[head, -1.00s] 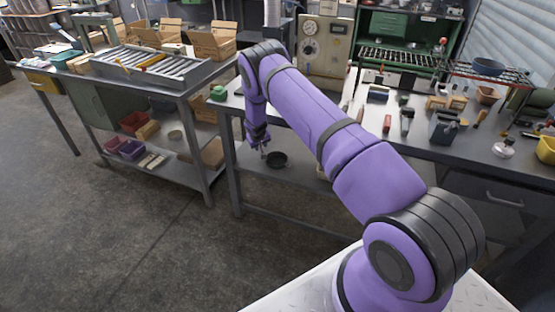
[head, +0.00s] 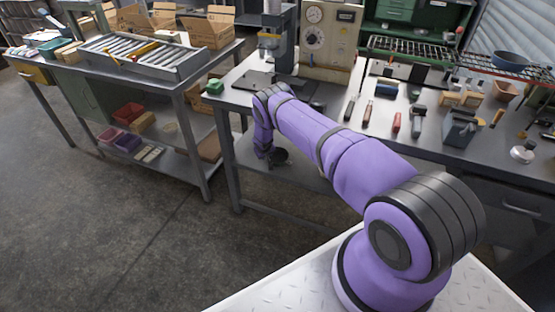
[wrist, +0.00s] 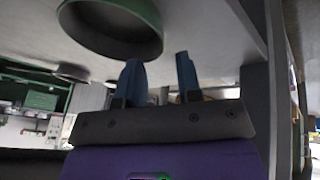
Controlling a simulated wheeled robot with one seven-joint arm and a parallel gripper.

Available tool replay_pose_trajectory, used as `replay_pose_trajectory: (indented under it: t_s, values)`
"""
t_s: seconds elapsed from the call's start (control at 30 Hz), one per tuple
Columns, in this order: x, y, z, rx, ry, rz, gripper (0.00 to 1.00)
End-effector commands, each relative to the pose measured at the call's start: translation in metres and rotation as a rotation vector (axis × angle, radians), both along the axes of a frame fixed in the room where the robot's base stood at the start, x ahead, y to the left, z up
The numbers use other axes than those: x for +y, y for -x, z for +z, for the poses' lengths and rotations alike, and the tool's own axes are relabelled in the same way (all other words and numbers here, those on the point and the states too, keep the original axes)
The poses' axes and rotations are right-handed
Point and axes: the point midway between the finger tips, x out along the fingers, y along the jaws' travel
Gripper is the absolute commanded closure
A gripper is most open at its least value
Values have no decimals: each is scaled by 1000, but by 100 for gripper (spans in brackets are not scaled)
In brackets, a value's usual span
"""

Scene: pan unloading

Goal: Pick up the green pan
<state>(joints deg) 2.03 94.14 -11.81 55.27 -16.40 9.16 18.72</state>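The green pan (wrist: 112,28) shows at the top of the wrist view, with a green outer wall and a dark round face. My gripper (wrist: 160,78) has two blue fingers, spread apart with nothing between them. The pan lies just beyond the fingertips and to their left in that view, apart from them as far as I can tell. In the head view a dark round pan (head: 281,156) sits on the lower shelf of the bench, partly hidden by my wrist. Its colour is too dark there to tell, and my fingers are not clear.
Another dark round object (wrist: 70,72) lies on the grey surface in the wrist view. A bench leg (head: 228,165) stands left of my wrist in the head view. The benchtop (head: 335,112) above holds tools. Another bench (head: 185,75) carries a roller tray at left.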

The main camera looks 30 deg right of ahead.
Motion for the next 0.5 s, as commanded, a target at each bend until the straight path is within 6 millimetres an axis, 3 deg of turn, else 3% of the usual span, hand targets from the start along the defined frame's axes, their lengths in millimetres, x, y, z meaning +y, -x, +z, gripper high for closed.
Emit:
replay_pose_trajectory:
  t_s: [0.27, 0.5]
  values:
    - [-3, -3, -12, 0, -1, -1, 67]
    - [-11, -8, -38, 0, 0, -1, 67]
